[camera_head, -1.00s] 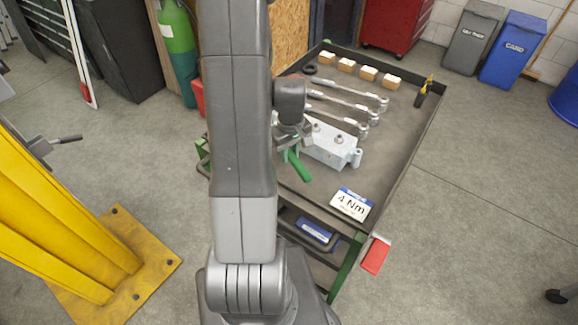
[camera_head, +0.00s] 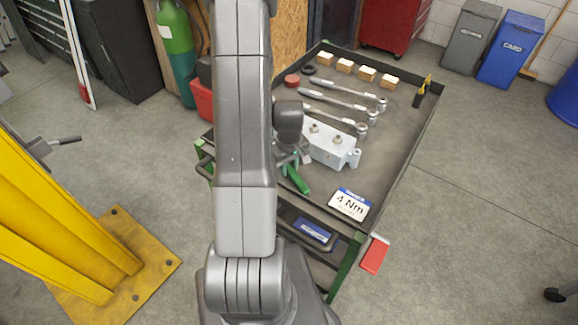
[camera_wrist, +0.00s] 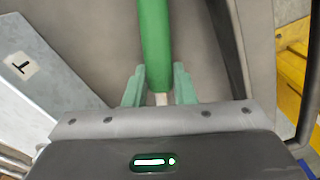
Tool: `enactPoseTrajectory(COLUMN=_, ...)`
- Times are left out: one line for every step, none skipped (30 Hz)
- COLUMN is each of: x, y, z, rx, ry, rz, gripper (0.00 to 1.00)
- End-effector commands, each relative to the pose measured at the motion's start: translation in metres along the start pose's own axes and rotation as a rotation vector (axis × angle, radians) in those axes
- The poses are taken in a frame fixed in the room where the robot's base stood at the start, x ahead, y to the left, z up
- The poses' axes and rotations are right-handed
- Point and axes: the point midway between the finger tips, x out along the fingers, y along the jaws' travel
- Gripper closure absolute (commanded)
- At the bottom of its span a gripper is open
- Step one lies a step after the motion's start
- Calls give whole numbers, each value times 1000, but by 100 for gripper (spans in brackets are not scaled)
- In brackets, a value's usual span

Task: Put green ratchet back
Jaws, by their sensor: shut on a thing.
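The green ratchet (camera_head: 299,180) shows in the head view as a green handle over the near left part of the cart's top. In the wrist view its green handle (camera_wrist: 155,45) runs up from between the two green fingertips. My gripper (camera_head: 287,163) is shut on it, and the fingers also show in the wrist view (camera_wrist: 158,90). The ratchet's head end is hidden by my gripper. I cannot tell whether the handle touches the tray. A pale metal block (camera_head: 331,146) with bolts lies just right of my gripper.
Several torque wrenches (camera_head: 345,97) lie behind the block on the dark cart top (camera_head: 395,135). Wooden blocks (camera_head: 345,65) line the far side. A "4 Nm" sign (camera_head: 349,204) lies near the front. A yellow post (camera_head: 50,220) stands left. The tray's right part is clear.

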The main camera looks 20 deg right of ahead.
Motion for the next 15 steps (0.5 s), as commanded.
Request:
enactPoseTrajectory(x=3, y=0, z=0, rx=0, ry=1, rz=1, gripper=100)
enactPoseTrajectory(x=2, y=0, z=0, rx=0, ry=0, rz=0, gripper=73)
enactPoseTrajectory(x=2, y=0, z=0, rx=0, ry=0, rz=0, gripper=65)
enactPoseTrajectory(x=2, y=0, z=0, rx=0, ry=0, rz=0, gripper=59)
enactPoseTrajectory(x=2, y=0, z=0, rx=0, ry=0, rz=0, gripper=55)
enactPoseTrajectory(x=2, y=0, z=0, rx=0, ry=0, rz=0, gripper=55)
enactPoseTrajectory(x=2, y=0, z=0, rx=0, ry=0, rz=0, gripper=55)
enactPoseTrajectory(x=2, y=0, z=0, rx=0, ry=0, rz=0, gripper=55)
enactPoseTrajectory(x=2, y=0, z=0, rx=0, ry=0, rz=0, gripper=55)
enactPoseTrajectory(x=2, y=0, z=0, rx=0, ry=0, rz=0, gripper=55)
enactPoseTrajectory(x=2, y=0, z=0, rx=0, ry=0, rz=0, gripper=55)
enactPoseTrajectory(x=1, y=0, z=0, rx=0, ry=0, rz=0, gripper=55)
enactPoseTrajectory(x=1, y=0, z=0, rx=0, ry=0, rz=0, gripper=55)
enactPoseTrajectory(x=0, y=0, z=0, rx=0, ry=0, rz=0, gripper=55)
enactPoseTrajectory(x=-1, y=0, z=0, rx=0, ry=0, rz=0, gripper=55)
